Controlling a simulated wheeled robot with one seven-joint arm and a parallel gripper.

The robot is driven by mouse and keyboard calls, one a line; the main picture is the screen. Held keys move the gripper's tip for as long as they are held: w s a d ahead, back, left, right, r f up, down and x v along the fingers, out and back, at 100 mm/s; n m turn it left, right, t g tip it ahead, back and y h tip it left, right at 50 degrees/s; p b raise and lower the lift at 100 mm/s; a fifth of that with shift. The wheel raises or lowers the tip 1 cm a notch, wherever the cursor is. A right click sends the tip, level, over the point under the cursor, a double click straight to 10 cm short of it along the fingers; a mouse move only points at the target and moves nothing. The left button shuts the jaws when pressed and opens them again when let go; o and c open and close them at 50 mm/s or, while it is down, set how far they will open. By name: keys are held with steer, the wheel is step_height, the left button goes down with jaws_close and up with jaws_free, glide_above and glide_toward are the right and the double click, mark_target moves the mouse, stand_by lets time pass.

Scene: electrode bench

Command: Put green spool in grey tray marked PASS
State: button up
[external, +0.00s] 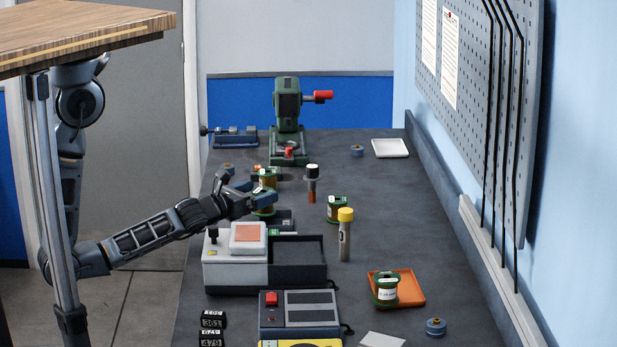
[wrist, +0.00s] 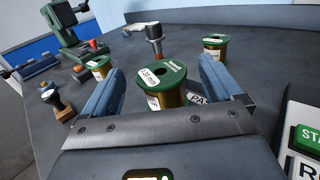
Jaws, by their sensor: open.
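A green spool (wrist: 163,75) with a white label and copper-coloured winding stands upright between my gripper's fingers in the wrist view. My gripper (wrist: 161,66) is open, one finger on each side of the spool. In the external view my gripper (external: 258,196) is around the same spool (external: 263,208), partly hidden by the fingers.
Other green spools stand behind (external: 266,176), to the right (external: 337,208), and at an orange tray (external: 412,289). A white machine (external: 235,268) with a dark bin (external: 297,262) stands close in front. A yellow-capped cylinder (external: 345,238) stands upright.

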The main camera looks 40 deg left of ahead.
steer(key=s, duration=0.2)
steer(key=s+b, duration=0.1)
steer(key=s, duration=0.4)
steer(key=shift+s+a, duration=0.25)
steer(key=shift+a, duration=0.05)
